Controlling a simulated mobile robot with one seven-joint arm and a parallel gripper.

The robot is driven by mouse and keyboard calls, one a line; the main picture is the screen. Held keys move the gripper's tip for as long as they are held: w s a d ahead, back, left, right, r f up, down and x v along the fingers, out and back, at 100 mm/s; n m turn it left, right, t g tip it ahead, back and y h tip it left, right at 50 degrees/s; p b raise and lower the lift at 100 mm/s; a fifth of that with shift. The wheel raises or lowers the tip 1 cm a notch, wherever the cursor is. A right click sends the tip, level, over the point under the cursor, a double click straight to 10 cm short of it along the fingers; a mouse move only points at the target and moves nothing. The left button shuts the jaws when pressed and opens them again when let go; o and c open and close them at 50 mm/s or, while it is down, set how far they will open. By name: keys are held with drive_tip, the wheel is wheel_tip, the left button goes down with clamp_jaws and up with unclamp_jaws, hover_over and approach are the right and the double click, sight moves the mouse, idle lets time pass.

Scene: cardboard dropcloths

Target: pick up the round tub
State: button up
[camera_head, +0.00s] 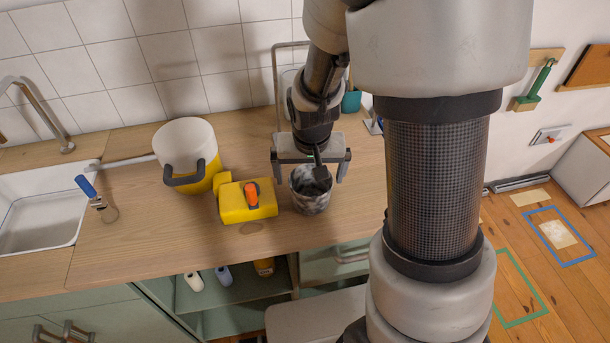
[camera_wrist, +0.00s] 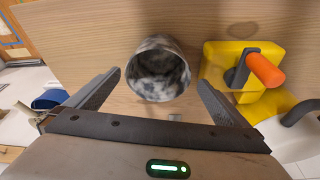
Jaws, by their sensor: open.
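The round tub (camera_head: 311,197) is a mottled grey and white cup-shaped container. It stands upright on the wooden counter, right of a yellow object, in the head view. In the wrist view the tub (camera_wrist: 159,70) has its open mouth toward the camera and looks empty. My gripper (camera_head: 311,172) is above the tub, pointing down, its fingers spread to either side. In the wrist view my gripper (camera_wrist: 160,82) is open, with the tub between and just beyond the fingertips. I see no contact. Part of the tub's rim is hidden behind my gripper in the head view.
A yellow container with an orange part (camera_head: 247,201) stands close to the tub's left. A white and yellow pot (camera_head: 187,155) with a dark handle is further left, near the sink (camera_head: 38,215). A teal cup (camera_head: 351,101) stands behind. Counter (camera_head: 130,235) is clear in front.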

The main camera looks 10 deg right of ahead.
sight(311, 185)
drive_tip(key=x, duration=0.5)
drive_tip(key=shift+s+d+f+b, duration=0.15)
drive_tip(key=shift+s+f+b, duration=0.05)
drive_tip(key=shift+b, duration=0.1)
drive_tip(key=shift+r, duration=0.1)
drive_tip(key=c, duration=1.2)
